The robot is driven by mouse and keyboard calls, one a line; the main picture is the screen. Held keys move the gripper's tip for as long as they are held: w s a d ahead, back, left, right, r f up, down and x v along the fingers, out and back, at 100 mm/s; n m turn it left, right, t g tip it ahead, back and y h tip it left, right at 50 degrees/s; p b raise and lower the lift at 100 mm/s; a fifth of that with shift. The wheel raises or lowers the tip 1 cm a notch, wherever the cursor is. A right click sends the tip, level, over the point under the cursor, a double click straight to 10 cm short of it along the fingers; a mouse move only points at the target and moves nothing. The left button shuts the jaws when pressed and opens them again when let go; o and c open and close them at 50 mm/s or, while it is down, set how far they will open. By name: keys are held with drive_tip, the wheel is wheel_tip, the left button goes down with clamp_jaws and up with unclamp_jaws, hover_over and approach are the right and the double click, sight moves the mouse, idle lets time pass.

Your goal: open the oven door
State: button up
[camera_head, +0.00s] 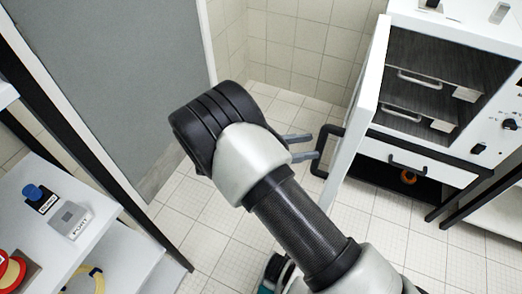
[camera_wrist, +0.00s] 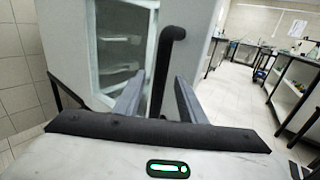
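The white oven (camera_head: 455,35) stands at the right in the head view. Its door (camera_head: 362,105) is swung wide open to the left, and the grey interior with trays (camera_head: 420,80) shows. The black door handle (camera_head: 322,160) is on the door's outer face. My gripper (camera_head: 316,146) is open, its fingertips at the handle. In the wrist view the handle (camera_wrist: 166,60) stands between my two fingers (camera_wrist: 158,100), with gaps on both sides. The door's window (camera_wrist: 120,50) shows behind them.
Below the oven is a drawer with a black handle (camera_head: 407,163) and an open space with an orange item (camera_head: 408,177). A shelf with a blue-capped bottle (camera_head: 38,194) and grey box (camera_head: 72,221) stands at left. Tiled floor (camera_head: 230,240) lies between.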

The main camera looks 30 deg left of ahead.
drive_tip(key=v, duration=1.2)
drive_tip(key=shift+s+a, duration=0.2)
